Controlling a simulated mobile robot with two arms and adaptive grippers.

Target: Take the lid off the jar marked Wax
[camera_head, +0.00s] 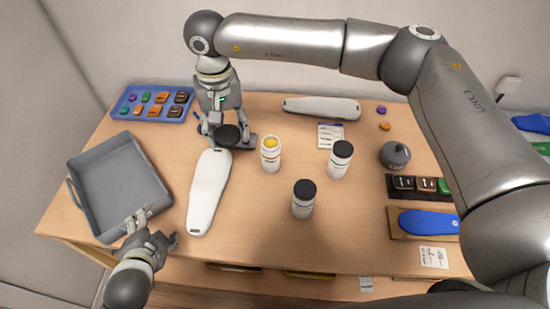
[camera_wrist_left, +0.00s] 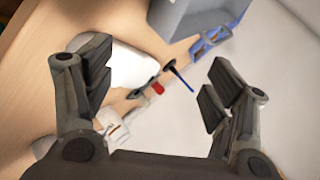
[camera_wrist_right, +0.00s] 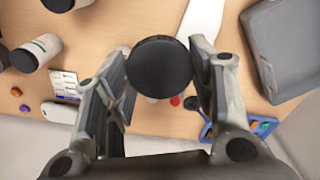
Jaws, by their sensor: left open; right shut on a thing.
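An open jar (camera_head: 271,157) with a yellow top surface stands upright near the table's middle; its label is too small to read. My right gripper (camera_head: 220,128) is shut on a round black lid (camera_head: 228,136), left of the open jar. In the right wrist view the lid (camera_wrist_right: 160,67) sits between both fingers. Whether it touches the table is unclear. Two other jars, one at right (camera_head: 340,160) and one in front (camera_head: 303,199), wear black lids. My left gripper (camera_head: 152,226) is open and empty by the grey tray's front right corner.
The grey tray (camera_head: 118,183) stands at left, with a blue organiser (camera_head: 127,112) behind it. A long white form (camera_head: 209,195) lies beside the open jar, below the held lid. Another white form (camera_head: 322,107) lies at the back. A grey round pot (camera_head: 395,155) stands at right.

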